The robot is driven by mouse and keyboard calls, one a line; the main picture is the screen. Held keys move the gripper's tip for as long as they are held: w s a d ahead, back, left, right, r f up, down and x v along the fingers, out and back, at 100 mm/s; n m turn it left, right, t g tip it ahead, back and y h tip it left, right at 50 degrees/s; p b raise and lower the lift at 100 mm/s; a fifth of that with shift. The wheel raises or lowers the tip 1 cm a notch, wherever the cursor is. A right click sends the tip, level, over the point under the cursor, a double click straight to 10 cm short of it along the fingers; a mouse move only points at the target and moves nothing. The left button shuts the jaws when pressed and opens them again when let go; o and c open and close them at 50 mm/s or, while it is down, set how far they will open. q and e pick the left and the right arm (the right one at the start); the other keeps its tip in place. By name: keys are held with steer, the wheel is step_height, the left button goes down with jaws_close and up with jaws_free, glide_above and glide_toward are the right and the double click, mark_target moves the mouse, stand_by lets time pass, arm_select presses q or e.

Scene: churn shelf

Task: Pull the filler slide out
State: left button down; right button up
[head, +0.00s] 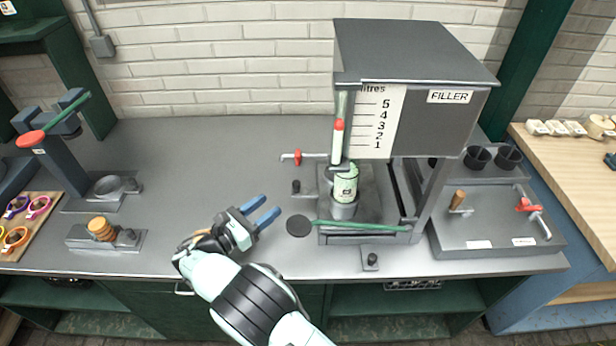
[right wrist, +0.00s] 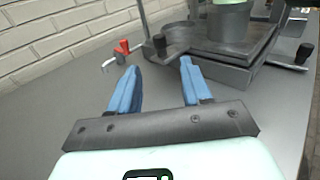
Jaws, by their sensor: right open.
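The filler (head: 418,65) is a dark box on posts with a litre scale at its front. Under it, the filler slide (head: 370,205) is a grey plate with a green bar (head: 362,226) along its front edge. A pale green container (head: 345,183) stands in a grey holder (head: 343,211) there; the lower part of a container (right wrist: 229,20) also shows in the right wrist view. My right gripper (head: 266,211) is open and empty, left of the slide and apart from it. In the right wrist view its blue fingers (right wrist: 159,65) point toward the filler base. My left gripper is not in view.
A red-handled tap (head: 297,157) and a black knob (head: 296,187) sit left of the filler. A dark disc (head: 299,226) lies between my gripper and the slide. A small knob block (head: 370,260) stands in front.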

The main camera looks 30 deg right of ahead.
mark_target(293, 188)
steer(key=x, duration=1.3)
steer(key=shift+s+r+p, duration=0.1)
steer(key=shift+p, duration=0.2)
steer(key=shift+c, duration=0.3)
jaws_close()
